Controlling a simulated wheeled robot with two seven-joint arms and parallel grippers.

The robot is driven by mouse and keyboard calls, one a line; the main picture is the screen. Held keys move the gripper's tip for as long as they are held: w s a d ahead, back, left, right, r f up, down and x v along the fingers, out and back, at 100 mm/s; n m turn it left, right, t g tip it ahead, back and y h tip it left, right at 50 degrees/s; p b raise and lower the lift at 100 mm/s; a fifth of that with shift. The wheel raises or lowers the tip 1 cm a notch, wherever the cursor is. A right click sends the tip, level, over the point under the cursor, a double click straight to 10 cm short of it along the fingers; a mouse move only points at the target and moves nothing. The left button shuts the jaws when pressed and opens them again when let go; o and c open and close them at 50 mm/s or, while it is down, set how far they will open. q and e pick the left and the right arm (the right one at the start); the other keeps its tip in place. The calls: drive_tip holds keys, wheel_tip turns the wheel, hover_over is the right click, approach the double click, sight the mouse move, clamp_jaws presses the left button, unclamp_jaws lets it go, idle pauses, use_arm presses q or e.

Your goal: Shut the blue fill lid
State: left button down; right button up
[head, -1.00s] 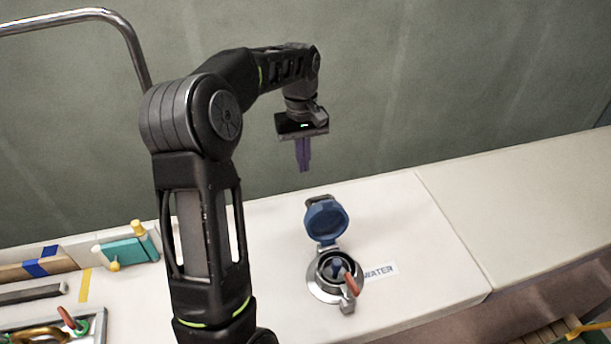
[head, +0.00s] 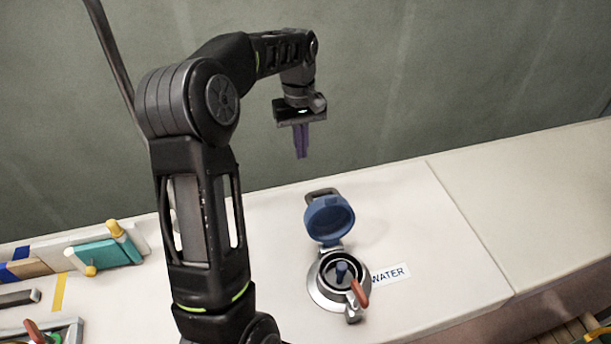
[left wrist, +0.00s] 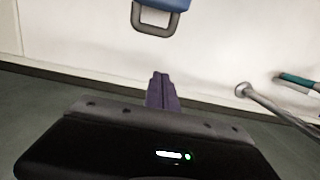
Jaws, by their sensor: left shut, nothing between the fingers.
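The blue fill lid (head: 330,218) stands open on its hinge, tilted up behind the round metal fill fitting (head: 325,292). A dark blue piece (head: 342,271) shows inside the fitting's opening, and a red-orange handle (head: 361,292) sticks up at its front right. The lid's edge and its grey loop (left wrist: 155,25) show at the top of the left wrist view. My left gripper (head: 301,153) is shut and empty, its purple fingers pointing down. It is in the air above and behind the lid, apart from it. My right gripper is not in view.
A teal block with yellow knobs (head: 108,252) and a tray with a red handle are at left. A green-grey wall (head: 450,80) rises behind. The counter to the right is clear.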

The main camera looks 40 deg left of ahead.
use_arm(q)
drive_tip(key=s+d+f+p, duration=0.2)
drive_tip(key=d+f, duration=0.1)
drive_tip(key=f, duration=0.5)
drive_tip(key=shift+s+d+p, duration=0.35)
drive_tip(key=shift+d+p, duration=0.05)
drive_tip(key=shift+f, duration=0.1)
